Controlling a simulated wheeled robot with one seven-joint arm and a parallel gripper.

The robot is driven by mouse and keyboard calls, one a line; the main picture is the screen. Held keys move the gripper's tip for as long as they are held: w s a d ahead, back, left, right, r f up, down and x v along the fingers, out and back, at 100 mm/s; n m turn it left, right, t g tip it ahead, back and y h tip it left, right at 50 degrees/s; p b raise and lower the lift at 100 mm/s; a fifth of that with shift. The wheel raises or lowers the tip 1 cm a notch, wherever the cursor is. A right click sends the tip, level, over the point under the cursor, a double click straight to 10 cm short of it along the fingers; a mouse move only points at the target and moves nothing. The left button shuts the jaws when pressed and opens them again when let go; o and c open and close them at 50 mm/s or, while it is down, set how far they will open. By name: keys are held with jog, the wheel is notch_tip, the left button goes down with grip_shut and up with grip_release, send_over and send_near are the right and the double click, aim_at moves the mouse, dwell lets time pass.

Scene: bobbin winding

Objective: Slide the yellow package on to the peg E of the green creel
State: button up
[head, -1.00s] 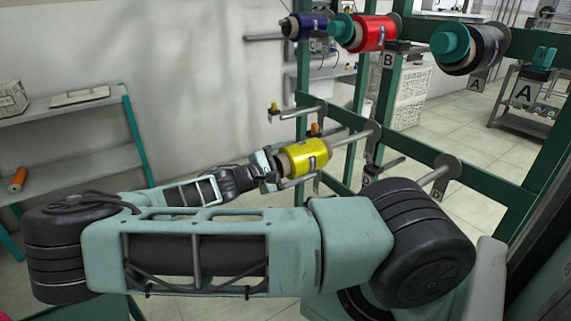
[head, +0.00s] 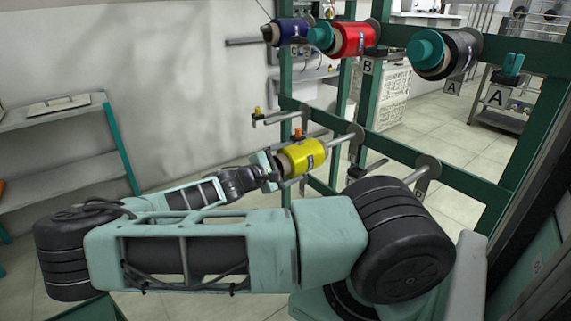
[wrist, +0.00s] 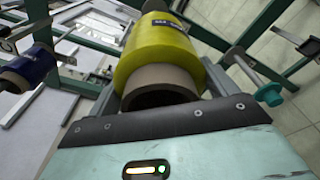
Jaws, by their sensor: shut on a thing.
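The yellow package (head: 303,157) is a yellow-wound bobbin on a brown core tube. My gripper (head: 279,168) is shut on it from the near core end. In the wrist view the yellow package (wrist: 160,48) lies between the fingers, its open core (wrist: 165,88) facing me. The green creel (head: 400,152) stands at right. A grey peg (head: 340,139) with a round disc at its base points at the package's far end, roughly in line. I cannot tell whether its tip is inside the core. That peg's letter is not readable.
The upper rail carries a blue package (head: 291,31), a red package (head: 354,38) and a black package (head: 462,52). Another bare peg with a disc (head: 428,171) is to the right. Shelves (head: 60,112) stand at far left.

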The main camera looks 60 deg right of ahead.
jog(key=shift+s+r+p+x, duration=0.15)
jog(key=shift+p+x, duration=0.2)
jog(key=shift+x, duration=1.15)
jog(key=shift+s+r+p+x, duration=0.1)
jog(key=shift+s+p+x, duration=0.15)
jog(key=shift+x, duration=1.25)
jog(key=shift+w, duration=0.1)
jog(key=shift+s+r+p+x, duration=0.15)
jog(key=shift+p+x, duration=0.15)
jog(key=shift+x, duration=1.15)
jog(key=shift+s+r+p+x, duration=0.15)
jog(key=shift+p+x, duration=0.15)
jog(key=shift+x, duration=1.15)
jog(key=shift+d+f, duration=0.1)
